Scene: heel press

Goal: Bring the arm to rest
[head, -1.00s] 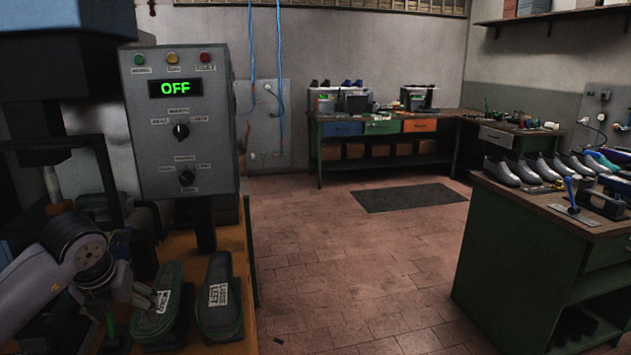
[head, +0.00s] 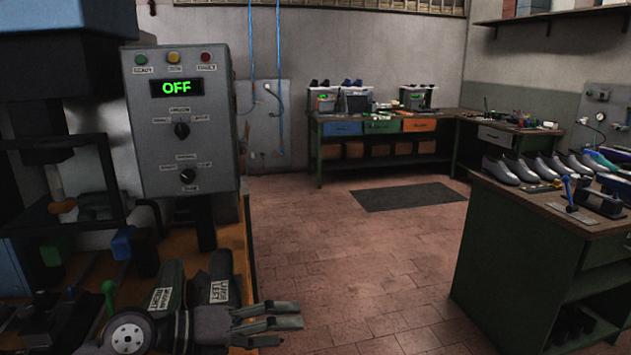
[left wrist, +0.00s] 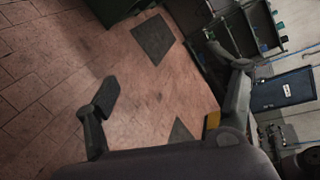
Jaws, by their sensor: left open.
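My left gripper (head: 285,321) is low in the head view, just right of the two labelled dark green pieces, at the right edge of the orange-brown bench. Its fingers point right over the floor. It is open and empty; in the left wrist view its fingers (left wrist: 160,68) are spread apart with only floor between them. My right gripper is in neither view.
The grey control box (head: 182,125) reads OFF, beside the press (head: 52,110) at left. Two dark green labelled pieces (head: 172,275) (head: 220,268) are partly hidden by my left arm. A green workbench (head: 520,240) with shoe lasts stands right. The middle floor is clear.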

